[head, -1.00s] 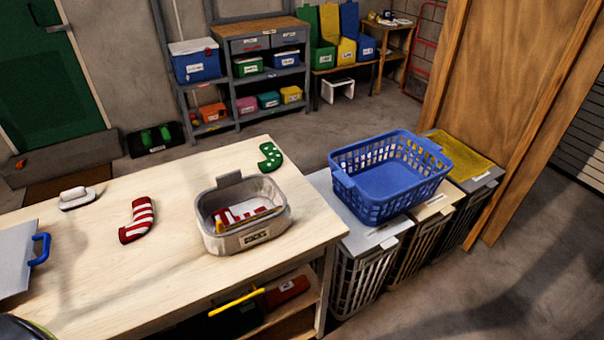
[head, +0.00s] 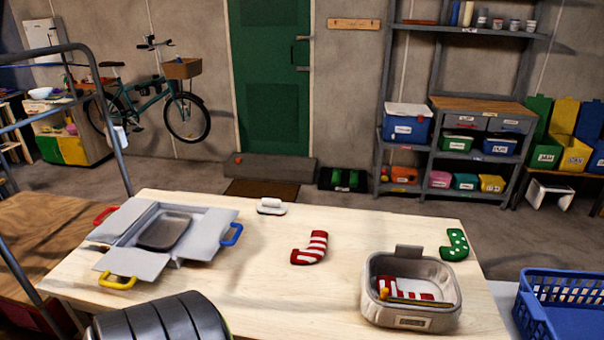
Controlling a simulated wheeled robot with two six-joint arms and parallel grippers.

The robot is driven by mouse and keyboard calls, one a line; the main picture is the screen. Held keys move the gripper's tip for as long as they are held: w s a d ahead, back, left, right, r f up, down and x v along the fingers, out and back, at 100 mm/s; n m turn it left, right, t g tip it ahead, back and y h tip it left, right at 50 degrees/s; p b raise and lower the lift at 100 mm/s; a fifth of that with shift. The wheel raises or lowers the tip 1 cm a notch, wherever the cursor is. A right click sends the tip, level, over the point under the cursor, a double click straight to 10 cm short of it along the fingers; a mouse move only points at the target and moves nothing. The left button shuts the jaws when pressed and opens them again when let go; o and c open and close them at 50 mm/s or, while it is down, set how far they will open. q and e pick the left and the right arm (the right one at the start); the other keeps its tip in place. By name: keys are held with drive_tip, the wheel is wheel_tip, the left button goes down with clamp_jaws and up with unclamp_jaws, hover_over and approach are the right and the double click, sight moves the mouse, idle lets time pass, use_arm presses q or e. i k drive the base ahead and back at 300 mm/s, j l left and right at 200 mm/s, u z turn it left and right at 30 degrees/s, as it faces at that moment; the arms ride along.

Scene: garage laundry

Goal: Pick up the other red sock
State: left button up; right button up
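A red-and-white striped sock (head: 310,248) lies flat on the wooden table, left of the grey bin. Another red-and-white striped sock (head: 410,287) lies inside the grey labelled bin (head: 410,319) at the table's right end, with a thin yellowish strip beside it. A green sock with white dots (head: 455,245) lies on the table behind the bin. Neither of my grippers can be made out in the head view.
A grey folding board (head: 125,223) with red, blue and yellow handles lies on the table's left part. A white brush-like object (head: 271,206) sits at the back edge. A dark ribbed rounded object (head: 160,322) is at the front. A blue basket (head: 570,300) stands at right.

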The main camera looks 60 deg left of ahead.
sight(316, 249)
drive_tip(key=u, duration=1.7)
